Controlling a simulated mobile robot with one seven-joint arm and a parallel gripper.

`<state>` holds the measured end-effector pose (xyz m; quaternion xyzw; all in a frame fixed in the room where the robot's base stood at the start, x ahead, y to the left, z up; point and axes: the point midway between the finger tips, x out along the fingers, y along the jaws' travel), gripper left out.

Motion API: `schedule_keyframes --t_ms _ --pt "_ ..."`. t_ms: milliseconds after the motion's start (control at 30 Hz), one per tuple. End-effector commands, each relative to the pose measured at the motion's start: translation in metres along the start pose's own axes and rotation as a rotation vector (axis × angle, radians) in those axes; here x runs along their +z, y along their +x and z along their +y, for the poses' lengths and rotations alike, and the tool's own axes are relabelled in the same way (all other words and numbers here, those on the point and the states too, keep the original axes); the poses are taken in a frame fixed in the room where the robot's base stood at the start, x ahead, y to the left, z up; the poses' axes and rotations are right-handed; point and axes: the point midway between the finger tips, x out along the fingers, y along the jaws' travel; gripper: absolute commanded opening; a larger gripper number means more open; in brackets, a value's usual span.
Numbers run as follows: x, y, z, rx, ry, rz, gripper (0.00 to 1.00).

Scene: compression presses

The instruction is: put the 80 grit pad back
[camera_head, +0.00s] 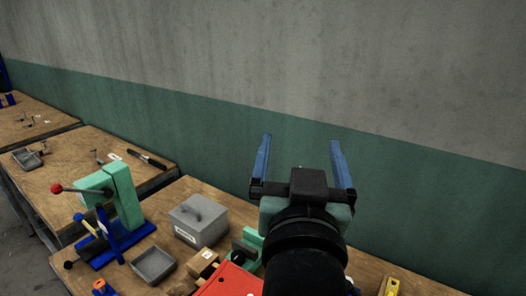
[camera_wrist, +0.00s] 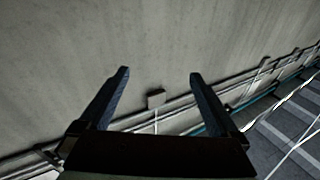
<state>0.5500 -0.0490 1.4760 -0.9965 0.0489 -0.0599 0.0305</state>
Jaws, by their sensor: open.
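My gripper (camera_head: 301,155) is raised above the right part of the workbench, in front of the wall. Its two blue fingers are wide apart with nothing between them. In the wrist view my gripper (camera_wrist: 158,80) also shows empty, facing a bare grey wall with pipes. I cannot make out an 80 grit pad in either view. Small wooden blocks (camera_head: 203,264) lie on the bench beside a red box (camera_head: 230,282); I cannot read any grit marking on them. My arm hides part of the bench behind it.
A green press on a blue base (camera_head: 122,200) stands at the left of the near bench. A grey lidded box (camera_head: 198,220) and a grey open tray (camera_head: 153,265) stand beside it. A yellow item (camera_head: 391,287) lies at right. The air around my gripper is clear.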

Motion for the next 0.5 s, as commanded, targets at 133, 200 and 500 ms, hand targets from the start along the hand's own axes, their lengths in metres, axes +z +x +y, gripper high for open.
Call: schedule_keyframes --t_ms 133,200,500 --pt "-0.121 -0.036 -0.033 -0.073 -0.021 0.380 0.97" --pt "-0.158 -0.056 -0.042 -0.090 -0.025 0.509 0.97" --pt "-0.207 -0.093 -0.051 -0.111 -0.025 0.699 0.97"
